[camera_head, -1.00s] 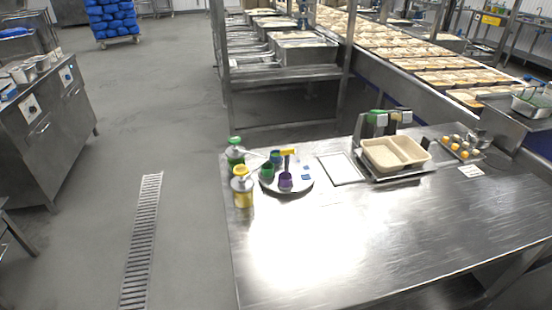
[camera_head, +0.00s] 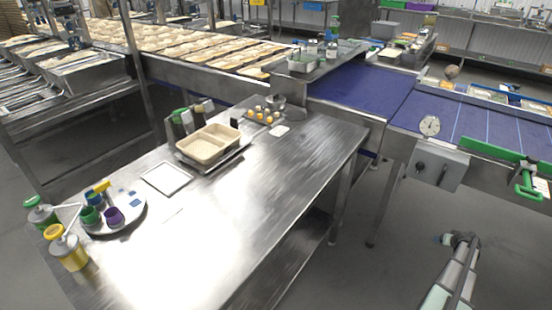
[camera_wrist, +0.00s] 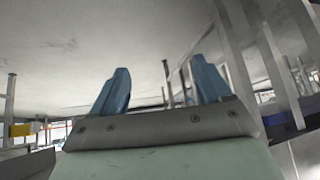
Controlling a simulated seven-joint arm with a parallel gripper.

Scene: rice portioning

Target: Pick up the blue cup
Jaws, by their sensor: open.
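A small blue cup (camera_head: 93,197) stands on a round tray (camera_head: 134,221) at the left end of the steel table, partly hidden behind a green cup (camera_head: 90,215). A purple cup (camera_head: 114,216) stands beside them, and a yellow-topped tool (camera_head: 103,186) rises close to the blue cup. In the wrist view, my gripper (camera_wrist: 160,80) has two blue fingers wide apart with nothing between them. My arm shows at the lower right of the head view, far from the tray and off the table. No cup shows in the wrist view.
A green-topped bottle (camera_head: 42,212) and a yellow-topped bottle (camera_head: 68,248) stand left of the tray. A beige two-part container (camera_head: 208,145) sits farther back on the steel table (camera_head: 230,220). The table's front is clear. A blue conveyor (camera_head: 365,97) runs behind.

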